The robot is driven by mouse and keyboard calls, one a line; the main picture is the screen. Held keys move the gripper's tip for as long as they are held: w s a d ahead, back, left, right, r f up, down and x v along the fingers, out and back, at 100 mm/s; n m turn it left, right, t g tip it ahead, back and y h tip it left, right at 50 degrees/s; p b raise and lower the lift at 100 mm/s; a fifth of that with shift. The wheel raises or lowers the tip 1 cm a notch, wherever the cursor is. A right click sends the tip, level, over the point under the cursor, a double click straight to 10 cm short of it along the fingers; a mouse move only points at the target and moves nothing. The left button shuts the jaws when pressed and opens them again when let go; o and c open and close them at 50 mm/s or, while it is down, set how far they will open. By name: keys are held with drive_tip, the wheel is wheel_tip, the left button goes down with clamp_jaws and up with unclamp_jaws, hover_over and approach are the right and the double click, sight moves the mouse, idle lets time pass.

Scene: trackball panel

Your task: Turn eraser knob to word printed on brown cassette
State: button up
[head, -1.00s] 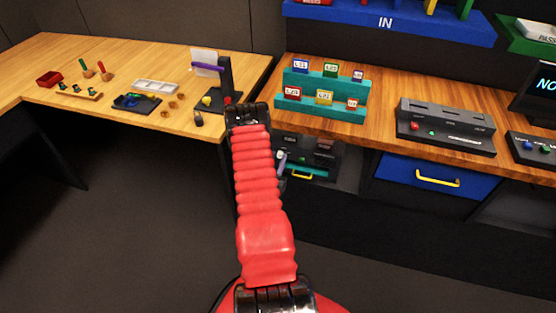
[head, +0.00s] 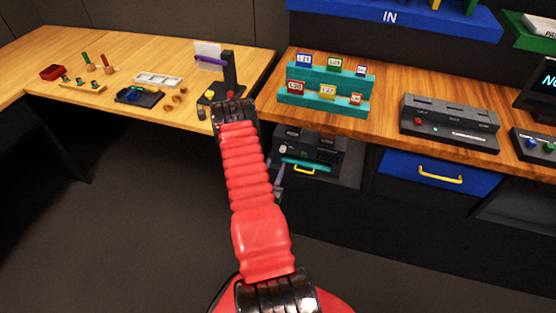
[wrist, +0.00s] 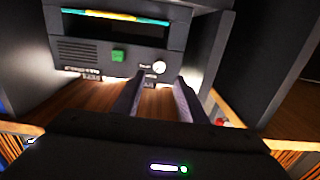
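A dark device stands in the open shelf under the wooden counter (head: 318,146). In the wrist view its front (wrist: 85,52) has a green button (wrist: 118,56) and a round white knob (wrist: 158,67) with a small label to its left. The print and the knob's setting are too small to read. My gripper (wrist: 159,80) is open and empty, its fingertips just short of the knob in the picture. I cannot tell whether they touch it. A teal rack (head: 325,77) on the counter holds several small labelled cassettes; which one is brown is unclear.
Dark shelf walls (wrist: 235,50) rise close to the right of my gripper. A blue drawer (head: 436,172) with a yellow handle is right of the shelf. A grey console (head: 449,125) stands on the counter above. The floor at left is clear.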

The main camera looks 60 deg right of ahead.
drive_tip(key=s+a, duration=0.1)
drive_tip(key=a, duration=0.5)
idle(0.6)
